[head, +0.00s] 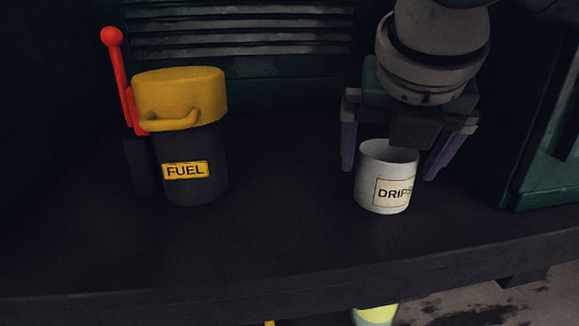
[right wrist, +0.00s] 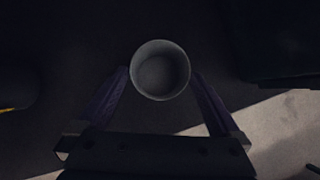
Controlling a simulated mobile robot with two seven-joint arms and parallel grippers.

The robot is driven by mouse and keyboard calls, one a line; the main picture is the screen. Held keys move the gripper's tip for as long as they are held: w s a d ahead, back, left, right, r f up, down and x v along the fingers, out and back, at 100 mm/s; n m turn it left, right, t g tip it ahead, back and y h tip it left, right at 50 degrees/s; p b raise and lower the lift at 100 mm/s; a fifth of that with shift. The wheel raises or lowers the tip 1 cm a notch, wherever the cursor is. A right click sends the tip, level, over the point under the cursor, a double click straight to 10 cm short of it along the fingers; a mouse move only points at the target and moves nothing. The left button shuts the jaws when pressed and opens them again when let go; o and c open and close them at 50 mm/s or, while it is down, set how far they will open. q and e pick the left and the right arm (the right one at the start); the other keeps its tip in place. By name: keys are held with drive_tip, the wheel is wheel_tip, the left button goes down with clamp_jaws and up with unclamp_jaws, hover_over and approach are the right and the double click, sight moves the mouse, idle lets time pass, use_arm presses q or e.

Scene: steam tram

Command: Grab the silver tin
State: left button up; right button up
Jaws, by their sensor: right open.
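The silver tin (head: 383,197) stands upright on the dark shelf, to the right of the middle in the head view. It is open at the top and carries a pale label, partly turned away, reading "DRIPS". My right gripper (head: 392,172) is above and around it, with its purple fingers spread to either side. In the right wrist view the tin (right wrist: 160,71) looks empty and lies at and just beyond the fingertips of the right gripper (right wrist: 159,74). My left gripper is not in view.
A black fuel can (head: 196,186) with a yellow top stands to the left on the dark shelf (head: 270,235). A red lever (head: 117,70) rises beside it. A louvred panel (head: 240,32) is behind. The shelf between can and tin is clear.

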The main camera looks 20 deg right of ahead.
sight(386, 171)
drive_tip(key=x, duration=0.3)
drive_tip(key=shift+b, duration=0.3)
drive_tip(key=c, duration=1.3)
drive_tip(key=shift+w+r, duration=0.1)
